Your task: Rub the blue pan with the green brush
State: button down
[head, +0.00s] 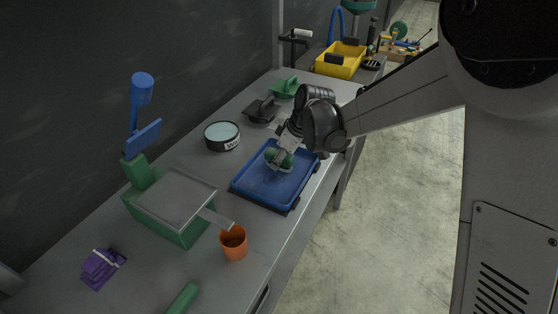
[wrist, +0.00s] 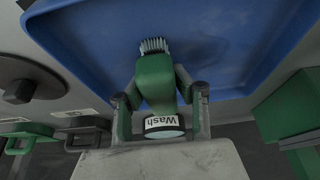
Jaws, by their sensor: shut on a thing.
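The blue pan (head: 262,186) lies on the grey workbench in the head view, and its inside fills the upper part of the wrist view (wrist: 215,45). The green brush (wrist: 157,80) is held between the fingers of my gripper (wrist: 160,105), which is shut on it. The brush's pale bristles (wrist: 154,46) point at the pan's floor; I cannot tell whether they touch it.
A round "Wash" tin (head: 222,136) stands left of the pan. A green box (head: 170,210) with a grey top, an orange cup (head: 233,243) and a purple bundle (head: 101,265) are nearer. A dark tool (head: 262,109) and a green one (head: 285,87) lie beyond.

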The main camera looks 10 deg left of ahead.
aim_at(267, 176)
jog(key=shift+s, duration=0.1)
dwell(0.3)
jog(key=shift+s+a+b, duration=0.2)
jog(key=shift+s, duration=0.6)
jog(key=shift+s+a+b, duration=0.2)
jog(key=shift+s+a, duration=0.05)
jog(key=shift+s, duration=0.55)
jog(key=shift+s+a+b, duration=0.2)
jog(key=shift+s, duration=0.6)
jog(key=shift+w, duration=0.1)
jog(key=shift+w+d+f+b, duration=0.1)
jog(key=shift+w+d+b, duration=0.1)
jog(key=shift+w, duration=0.6)
jog(key=shift+w+d+r+b, duration=0.1)
jog(key=shift+w+d+b, duration=0.15)
jog(key=shift+w, duration=0.5)
jog(key=shift+w+d+f+b, duration=0.1)
jog(key=shift+w+d+b, duration=0.1)
jog(key=shift+w, duration=0.6)
jog(key=shift+s+a+b, duration=0.15)
jog(key=shift+s+a, duration=0.05)
jog(key=shift+s, duration=0.6)
jog(key=shift+s+a+b, duration=0.15)
jog(key=shift+s+a, duration=0.1)
jog(key=shift+s, duration=0.6)
jog(key=shift+s+a+b, duration=0.15)
jog(key=shift+s+a, duration=0.05)
jog(key=shift+s, duration=0.6)
